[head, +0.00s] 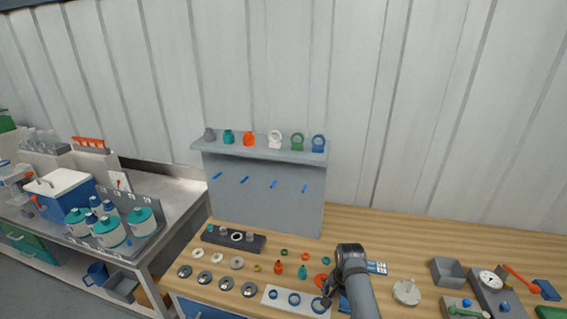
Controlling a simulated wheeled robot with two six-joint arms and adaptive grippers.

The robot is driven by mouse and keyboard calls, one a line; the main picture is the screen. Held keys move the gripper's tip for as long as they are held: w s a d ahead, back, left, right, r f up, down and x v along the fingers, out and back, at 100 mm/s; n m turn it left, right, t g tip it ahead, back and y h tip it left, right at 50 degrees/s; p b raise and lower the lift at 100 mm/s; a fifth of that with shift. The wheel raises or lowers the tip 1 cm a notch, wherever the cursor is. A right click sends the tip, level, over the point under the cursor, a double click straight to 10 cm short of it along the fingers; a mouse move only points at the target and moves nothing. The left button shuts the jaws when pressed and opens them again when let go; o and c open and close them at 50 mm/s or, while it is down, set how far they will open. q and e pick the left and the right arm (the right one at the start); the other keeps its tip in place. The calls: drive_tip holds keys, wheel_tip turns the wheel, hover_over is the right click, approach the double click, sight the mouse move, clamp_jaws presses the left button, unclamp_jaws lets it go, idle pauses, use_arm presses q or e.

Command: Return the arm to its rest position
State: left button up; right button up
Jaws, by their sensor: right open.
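My right arm (358,288) reaches in from the bottom edge, over the wooden table (425,257). My right gripper (327,293) is at the arm's far end, low over the right end of a pale plate (270,298) with several blue rings. The gripper is open; I cannot tell whether it touches the ring beside it. A blue item (343,302) shows partly behind the arm. My left gripper is not in view.
Small rings and fittings lie left of my arm. A round grey disc (406,292), a grey box (448,271) and a gauge block (490,281) are to its right. A side bench (185,200) holds teal-lidded vessels.

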drive_tip(key=s+d+n+t, duration=0.2)
drive_tip(key=s+d+n, duration=0.35)
drive_tip(key=s, duration=0.65)
drive_tip(key=s+d+r+n+t, duration=0.1)
drive_tip(key=s+d+r+n, duration=0.1)
drive_tip(key=s+r+n, duration=0.6)
drive_tip(key=s+d+f+m+g+b, duration=0.15)
drive_tip(key=f+b, duration=0.25)
drive_tip(key=f, duration=1.5)
drive_tip(key=s+d+f+m+b, duration=0.1)
drive_tip(key=s+f+m+b, duration=0.2)
drive_tip(key=f, duration=1.5)
use_arm(q)
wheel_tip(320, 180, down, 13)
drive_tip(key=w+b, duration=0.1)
drive_tip(key=b, duration=0.5)
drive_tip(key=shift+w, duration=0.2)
use_arm(e)
drive_tip(key=s+d+f, duration=0.1)
drive_tip(key=s+f, duration=1.7)
drive_tip(key=f, duration=0.2)
drive_tip(key=shift+f+n+g+h, duration=0.3)
drive_tip(key=shift+g, duration=0.05)
